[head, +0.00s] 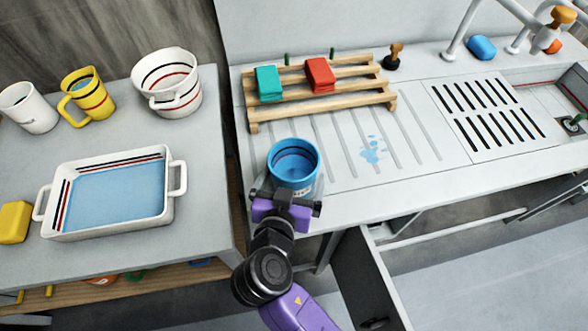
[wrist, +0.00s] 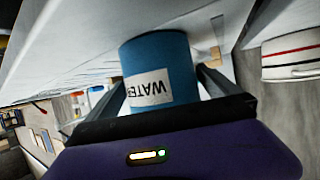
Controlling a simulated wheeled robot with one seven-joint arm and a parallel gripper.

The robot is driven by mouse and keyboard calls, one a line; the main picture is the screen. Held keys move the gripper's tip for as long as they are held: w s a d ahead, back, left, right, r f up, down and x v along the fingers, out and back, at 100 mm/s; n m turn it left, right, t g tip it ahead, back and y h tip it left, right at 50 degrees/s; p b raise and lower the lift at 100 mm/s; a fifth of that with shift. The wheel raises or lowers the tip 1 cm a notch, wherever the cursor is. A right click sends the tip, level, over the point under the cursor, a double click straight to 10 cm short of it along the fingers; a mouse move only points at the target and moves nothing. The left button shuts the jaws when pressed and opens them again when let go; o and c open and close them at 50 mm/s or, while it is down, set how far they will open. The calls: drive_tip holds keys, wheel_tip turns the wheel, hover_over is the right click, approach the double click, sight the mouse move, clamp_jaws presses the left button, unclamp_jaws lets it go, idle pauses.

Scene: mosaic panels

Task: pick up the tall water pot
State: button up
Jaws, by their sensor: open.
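The tall water pot is a blue cylinder (head: 293,164) with a dark band inside, standing at the front left of the draining counter in the head view. In the wrist view the pot (wrist: 156,62) shows a white label reading "WATER", upside down in that picture. My gripper (head: 290,196) is open at the pot's near side. In the wrist view its two fingers (wrist: 160,95) lie on either side of the pot. I cannot tell whether they touch it. The pot's lower part is partly hidden by the gripper in the head view.
A wooden rack (head: 350,99) with a green block (head: 269,84) and a red block (head: 320,75) stands behind the pot. The left table holds a white baking dish (head: 164,206), a yellow mug (head: 92,101) and a white striped pot (head: 188,98). A blue splash (head: 372,150) lies right of the pot.

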drive_tip(key=shift+x, duration=0.85)
drive_tip(key=shift+r, duration=0.1)
drive_tip(key=shift+c, duration=0.2)
drive_tip(key=c, duration=1.5)
drive_tip(key=shift+c, duration=1.2)
drive_tip(key=shift+r, duration=0.1)
